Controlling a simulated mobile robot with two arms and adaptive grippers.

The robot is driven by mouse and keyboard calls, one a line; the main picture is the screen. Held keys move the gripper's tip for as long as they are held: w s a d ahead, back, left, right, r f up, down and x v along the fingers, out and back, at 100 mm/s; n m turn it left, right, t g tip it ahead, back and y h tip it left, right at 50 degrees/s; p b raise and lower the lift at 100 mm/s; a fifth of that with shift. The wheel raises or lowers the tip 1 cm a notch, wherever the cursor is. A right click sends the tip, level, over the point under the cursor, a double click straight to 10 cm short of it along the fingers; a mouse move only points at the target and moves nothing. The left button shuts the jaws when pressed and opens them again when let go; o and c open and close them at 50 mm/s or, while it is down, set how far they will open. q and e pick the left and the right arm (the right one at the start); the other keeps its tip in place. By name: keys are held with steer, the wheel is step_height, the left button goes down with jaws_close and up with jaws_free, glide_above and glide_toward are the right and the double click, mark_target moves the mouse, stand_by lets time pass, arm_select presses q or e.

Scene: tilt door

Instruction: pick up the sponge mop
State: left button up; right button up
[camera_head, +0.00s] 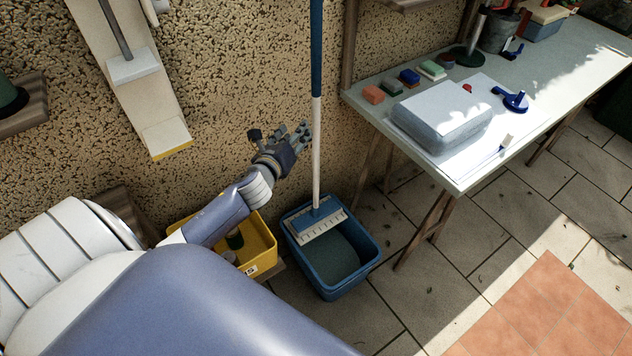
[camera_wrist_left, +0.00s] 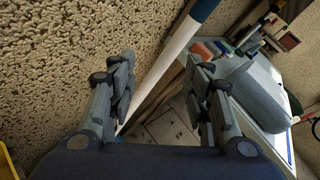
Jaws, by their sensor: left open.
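The sponge mop (camera_head: 317,140) stands upright, with a pole that is blue above and white below. Its blue head with a pale slotted plate (camera_head: 317,222) rests in a blue bucket (camera_head: 354,286). My left gripper (camera_head: 281,136) is open and empty just left of the white part of the pole, in front of the rough wall. In the left wrist view the white pole (camera_wrist_left: 166,66) runs diagonally between the spread fingers of my left gripper (camera_wrist_left: 166,72), seemingly beyond the tips. The exact gap is unclear. My right gripper is not in view.
A yellow bin (camera_head: 262,246) stands left of the bucket, partly behind my arm. A table (camera_head: 560,72) on the right holds a grey box (camera_head: 441,116), several sponges and a blue tool (camera_head: 514,100). A flat scraper (camera_head: 133,66) hangs on the wall at the left.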

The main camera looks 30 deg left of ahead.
mark_target(314, 77)
arm_select(q)
steer(key=w+r+m+t, duration=0.1)
steer(key=w+r+m, duration=0.1)
steer(key=r, duration=0.1)
steer(key=w+r+m+t, duration=0.1)
steer(key=w+r+m, duration=0.1)
steer(key=r, duration=0.2)
steer(key=w+r+m, duration=0.2)
steer(key=w+r, duration=0.1)
steer(key=shift+a+r+t+h, duration=0.2)
steer(key=shift+a+t+h, duration=0.1)
steer(key=shift+t, duration=0.1)
steer(key=shift+w+a+p, duration=0.15)
steer(key=shift+w+p, duration=0.25)
steer(key=shift+w, duration=1.1)
steer(key=shift+w+a+p, duration=0.15)
steer(key=shift+w+p, duration=0.2)
steer(key=shift+w, duration=1.15)
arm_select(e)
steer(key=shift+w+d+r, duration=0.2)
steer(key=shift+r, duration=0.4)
arm_select(q)
steer(key=shift+c, duration=1.4)
jaws_close()
steer(key=shift+r, duration=0.15)
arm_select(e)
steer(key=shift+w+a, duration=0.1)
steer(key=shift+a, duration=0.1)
